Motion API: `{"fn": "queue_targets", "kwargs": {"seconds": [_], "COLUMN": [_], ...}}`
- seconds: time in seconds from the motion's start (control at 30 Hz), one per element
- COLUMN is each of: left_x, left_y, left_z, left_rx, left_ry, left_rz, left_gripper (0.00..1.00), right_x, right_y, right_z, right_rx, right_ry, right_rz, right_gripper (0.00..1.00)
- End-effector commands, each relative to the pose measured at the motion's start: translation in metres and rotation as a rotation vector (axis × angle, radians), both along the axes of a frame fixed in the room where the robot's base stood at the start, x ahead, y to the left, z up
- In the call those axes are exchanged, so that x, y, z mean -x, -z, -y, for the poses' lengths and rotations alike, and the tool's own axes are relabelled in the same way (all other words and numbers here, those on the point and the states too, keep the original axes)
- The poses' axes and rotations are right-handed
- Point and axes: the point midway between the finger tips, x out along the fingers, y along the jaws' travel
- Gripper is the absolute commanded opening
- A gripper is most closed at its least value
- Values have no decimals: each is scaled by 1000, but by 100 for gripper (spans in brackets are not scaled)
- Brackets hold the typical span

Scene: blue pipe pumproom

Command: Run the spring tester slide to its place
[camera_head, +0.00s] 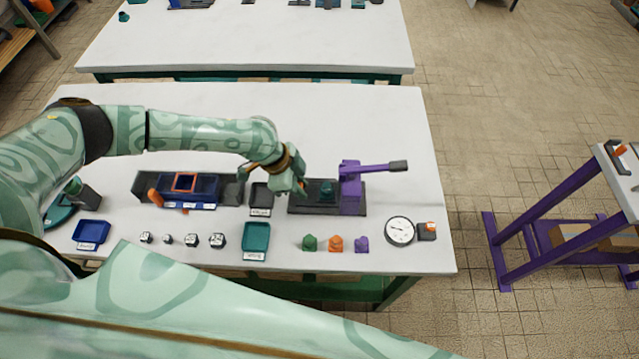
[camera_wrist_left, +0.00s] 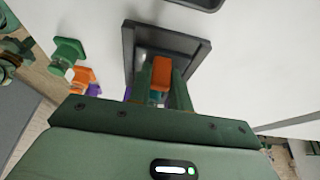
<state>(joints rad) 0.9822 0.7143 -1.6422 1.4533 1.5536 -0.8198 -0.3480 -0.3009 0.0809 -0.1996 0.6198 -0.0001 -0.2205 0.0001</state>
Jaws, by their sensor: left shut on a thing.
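The purple-armed tester (camera_head: 350,190) stands on a dark base (camera_head: 296,209) at the right of the near table. A teal block (camera_head: 327,192) sits on this base. My left gripper (camera_head: 301,188) is over the left end of the base. In the left wrist view the gripper (camera_wrist_left: 163,85) is shut on an orange piece (camera_wrist_left: 160,80), which I take for the slide's grip. The dark rimmed base (camera_wrist_left: 128,45) shows around and below it. The fingers hide part of the slide. My right gripper is not in view.
A small dark tray (camera_head: 261,212) and a teal tray (camera_head: 256,252) are left of the tester. Green (camera_head: 310,242), orange (camera_head: 336,244) and purple (camera_head: 361,245) pieces stand in front, with a round dial (camera_head: 399,231) to the right.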

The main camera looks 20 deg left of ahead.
Motion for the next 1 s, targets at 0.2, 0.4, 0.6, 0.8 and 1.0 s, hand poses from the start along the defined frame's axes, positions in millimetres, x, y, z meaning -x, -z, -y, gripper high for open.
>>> {"fn": "queue_targets", "kwargs": {"seconds": [0.2, 0.4, 0.6, 0.8, 1.0], "left_x": [11, 11, 11, 12, 12], "left_y": [0, -1, -1, -1, -6], "left_z": [-38, -43, -44, -43, -44], "left_rx": [0, -2, -4, -2, -1], "left_ry": [-3, -2, -2, -1, -1], "left_rz": [0, 2, 1, 1, 3], "left_gripper": [0, 0, 34, 42, 42], "right_x": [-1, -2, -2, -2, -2], "right_y": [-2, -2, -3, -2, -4], "right_z": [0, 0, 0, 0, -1], "right_rx": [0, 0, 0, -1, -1], "right_ry": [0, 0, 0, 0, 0], "right_rz": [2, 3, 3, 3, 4], "right_gripper": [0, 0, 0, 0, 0]}}
